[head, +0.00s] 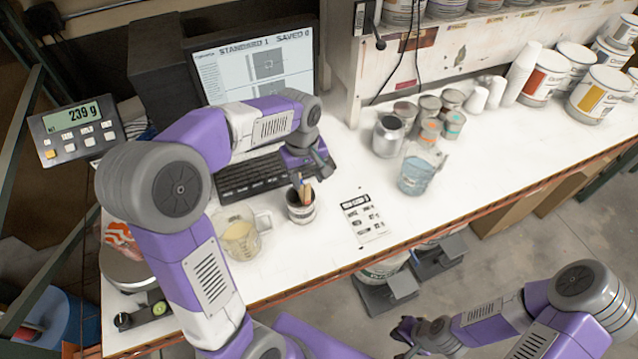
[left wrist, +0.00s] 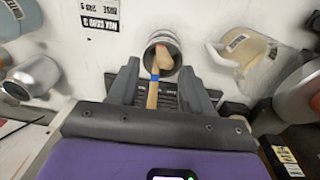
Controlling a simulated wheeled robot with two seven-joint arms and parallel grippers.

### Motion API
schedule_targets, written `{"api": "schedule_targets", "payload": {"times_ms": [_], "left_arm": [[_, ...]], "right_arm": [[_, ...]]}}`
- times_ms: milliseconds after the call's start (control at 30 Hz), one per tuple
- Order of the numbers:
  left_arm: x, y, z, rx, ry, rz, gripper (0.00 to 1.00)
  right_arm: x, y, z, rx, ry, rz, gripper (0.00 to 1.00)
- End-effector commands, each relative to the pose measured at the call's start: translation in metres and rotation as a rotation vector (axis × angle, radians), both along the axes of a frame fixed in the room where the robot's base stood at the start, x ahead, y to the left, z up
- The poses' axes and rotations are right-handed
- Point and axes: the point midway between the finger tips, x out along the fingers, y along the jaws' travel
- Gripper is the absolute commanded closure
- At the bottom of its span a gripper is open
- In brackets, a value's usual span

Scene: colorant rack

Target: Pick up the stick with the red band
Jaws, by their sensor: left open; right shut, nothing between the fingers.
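A small metal can (head: 301,212) stands on the white bench and holds wooden sticks (head: 306,190); it also shows in the left wrist view (left wrist: 174,37). In that view one wooden stick (left wrist: 152,97) with a blue band leans out of the can toward me. A small reddish patch shows at the can's mouth; I cannot tell which stick bears it. My left gripper (head: 308,172) is open just above the can; its fingers (left wrist: 158,72) lie on either side of the stick in the left wrist view. My right gripper (head: 405,335) is shut and empty, low and away from the bench.
A pitcher of cream liquid (head: 239,236) stands left of the can. A keyboard (head: 248,177) and monitor (head: 262,68) are behind. A printed card (head: 364,219) lies to the right, then a jug of blue liquid (head: 415,178) and several cans. The bench front right of the card is clear.

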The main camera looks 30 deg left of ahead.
Motion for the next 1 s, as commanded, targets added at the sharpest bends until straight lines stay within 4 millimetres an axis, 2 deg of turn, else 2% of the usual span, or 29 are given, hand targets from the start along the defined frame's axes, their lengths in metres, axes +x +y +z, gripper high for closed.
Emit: {"api": "schedule_targets", "payload": {"times_ms": [167,600,867,900,1000], "left_arm": [[-0.002,0.002,-0.011,0.005,0.007,0.015,0.51],[0.004,0.000,-0.067,0.004,0.007,0.012,0.51],[0.005,0.000,-0.071,0.004,0.003,0.012,0.51],[0.005,0.000,-0.071,0.004,0.003,0.012,0.53],[0.005,0.000,-0.071,0.004,0.003,0.012,0.68]], "right_arm": [[-0.001,0.000,-0.001,0.000,0.002,0.000,1.00],[-0.001,0.000,-0.002,0.000,0.001,0.000,1.00],[-0.001,0.000,-0.002,0.000,0.001,0.000,1.00],[-0.001,0.000,-0.002,0.000,0.001,0.000,1.00],[-0.001,0.000,-0.002,0.000,0.001,0.000,1.00]]}}
